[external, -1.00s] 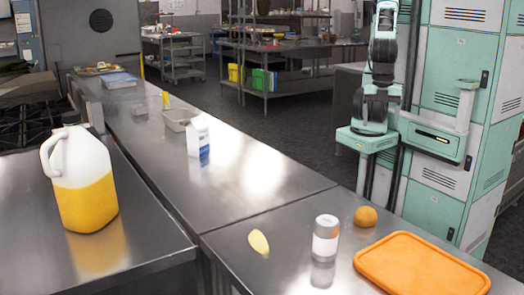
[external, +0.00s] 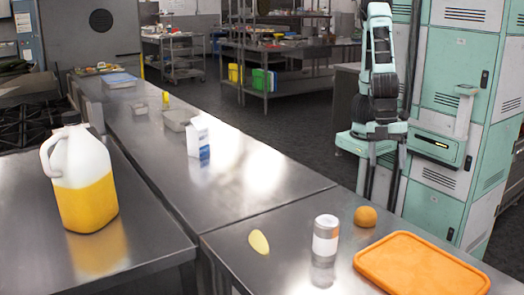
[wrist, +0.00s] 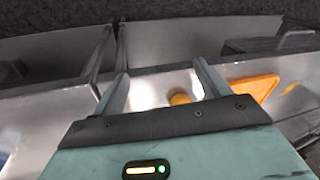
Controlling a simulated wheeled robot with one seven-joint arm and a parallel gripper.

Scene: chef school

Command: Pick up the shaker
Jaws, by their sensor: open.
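The shaker (external: 326,236) is a small white upright cylinder with a grey-brown band. It stands on the near steel counter in the external view, left of the orange fruit (external: 365,216) and the orange tray (external: 420,266). I cannot make it out clearly in the wrist view. My gripper (wrist: 160,68) is open, its two fingers apart with nothing held between them. The orange fruit (wrist: 180,98) shows between the fingers, in the distance. In the external view my arm hangs beyond the counter's far edge, well away from the shaker.
A pale yellow oval piece (external: 259,241) lies left of the shaker. A jug of yellow liquid (external: 84,190) stands on the left counter. A white and blue carton (external: 198,140) stands on the middle counter. Bare steel surrounds the shaker.

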